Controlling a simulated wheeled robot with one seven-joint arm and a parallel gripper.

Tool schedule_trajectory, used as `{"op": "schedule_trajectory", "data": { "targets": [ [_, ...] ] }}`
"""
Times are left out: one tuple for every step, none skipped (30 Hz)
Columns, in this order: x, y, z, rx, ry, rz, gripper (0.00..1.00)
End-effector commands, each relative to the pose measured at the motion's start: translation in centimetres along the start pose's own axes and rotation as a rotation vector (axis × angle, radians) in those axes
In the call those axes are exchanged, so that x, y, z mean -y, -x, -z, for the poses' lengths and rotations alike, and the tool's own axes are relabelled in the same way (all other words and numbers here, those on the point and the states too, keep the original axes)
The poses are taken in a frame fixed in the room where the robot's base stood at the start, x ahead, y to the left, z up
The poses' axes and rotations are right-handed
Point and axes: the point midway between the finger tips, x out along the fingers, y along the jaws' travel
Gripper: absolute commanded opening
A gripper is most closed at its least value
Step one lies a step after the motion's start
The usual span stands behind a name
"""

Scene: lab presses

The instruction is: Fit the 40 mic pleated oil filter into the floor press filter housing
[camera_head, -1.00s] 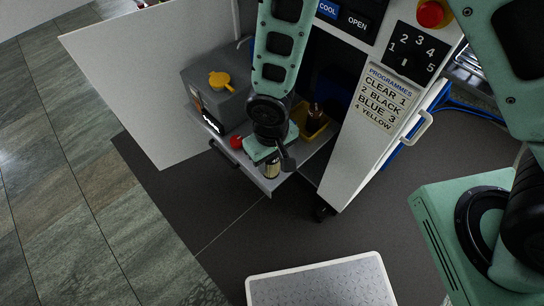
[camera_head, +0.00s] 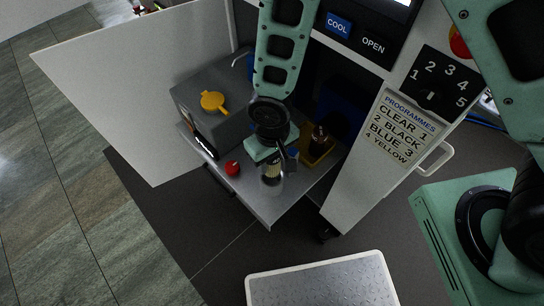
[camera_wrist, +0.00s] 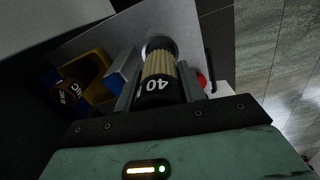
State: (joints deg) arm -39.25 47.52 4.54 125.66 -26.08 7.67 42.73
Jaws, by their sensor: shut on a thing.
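The pleated filter (camera_wrist: 160,68) is tan with a black band marked "40". My gripper (camera_wrist: 158,92) is shut on it, with one finger on each side of the band. In the head view the filter (camera_head: 271,170) hangs below my gripper (camera_head: 272,156), over the grey shelf. A round shiny metal rim (camera_wrist: 147,46), which looks like the filter housing, shows at the filter's far end in the wrist view.
A grey box with a yellow handle (camera_head: 213,101) stands left on the shelf (camera_head: 262,209). A red knob (camera_head: 232,168) is near the shelf's left edge. The white programme panel (camera_head: 360,195) stands close by.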

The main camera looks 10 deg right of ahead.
Motion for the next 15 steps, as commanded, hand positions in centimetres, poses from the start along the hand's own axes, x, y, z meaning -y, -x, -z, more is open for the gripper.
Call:
{"op": "schedule_trajectory", "data": {
  "targets": [
    [0.0, -0.67, 0.01, 0.0, 0.0, 0.0, 0.17],
    [0.01, -0.84, 0.01, 0.0, 0.0, 0.0, 0.17],
    [0.01, -1.03, 0.01, 0.0, 0.0, 0.0, 0.17],
    [0.01, -1.14, 0.01, 0.0, 0.0, 0.0, 0.17],
    [0.0, -1.22, 0.02, -0.001, 0.0, 0.0, 0.17],
    [0.01, -1.29, 0.02, -0.001, 0.0, 0.0, 0.17],
    [0.01, -1.33, 0.02, -0.001, 0.0, 0.0, 0.17],
    [0.01, -1.34, 0.02, -0.001, 0.0, 0.0, 0.17],
    [0.01, -1.33, 0.02, -0.001, 0.0, 0.0, 0.17],
    [0.01, -1.32, 0.02, -0.001, 0.0, 0.0, 0.17],
    [0.01, -1.3, 0.02, -0.001, 0.0, 0.0, 0.17],
    [0.01, -1.28, 0.02, -0.001, 0.0, 0.0, 0.17],
    [0.01, -1.28, 0.02, -0.001, 0.0, 0.0, 0.17],
    [0.01, -1.28, 0.02, -0.001, 0.0, 0.0, 0.17],
    [0.01, -1.28, 0.02, 0.0, 0.0, 0.0, 0.17]
  ]
}}
